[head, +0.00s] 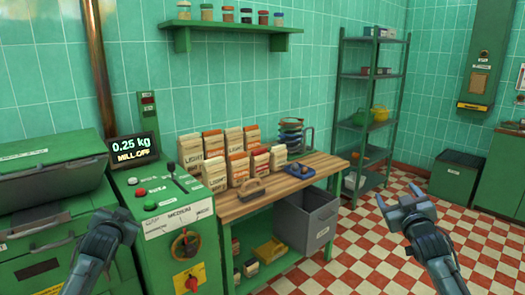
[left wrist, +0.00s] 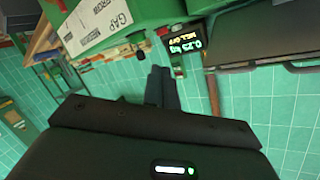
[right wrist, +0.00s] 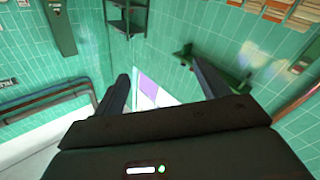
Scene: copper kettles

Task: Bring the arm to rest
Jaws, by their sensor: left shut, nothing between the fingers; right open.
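My right gripper (head: 405,203) is raised at the right of the head view, in front of the checkered floor. Its two fingers stand apart with nothing between them, and they also show spread in the right wrist view (right wrist: 160,82). My left gripper (head: 118,214) is at the lower left, in front of the green mill (head: 165,210). In the left wrist view its fingers (left wrist: 161,85) are together and hold nothing. Neither gripper visibly touches anything.
A wooden-topped bench (head: 275,188) carries several paper bags, a brush (head: 251,189) and a blue tool (head: 299,170). A grey bin (head: 310,220) stands beneath. A green shelf rack (head: 375,110) stands behind. The checkered floor (head: 350,245) right of the bench is clear.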

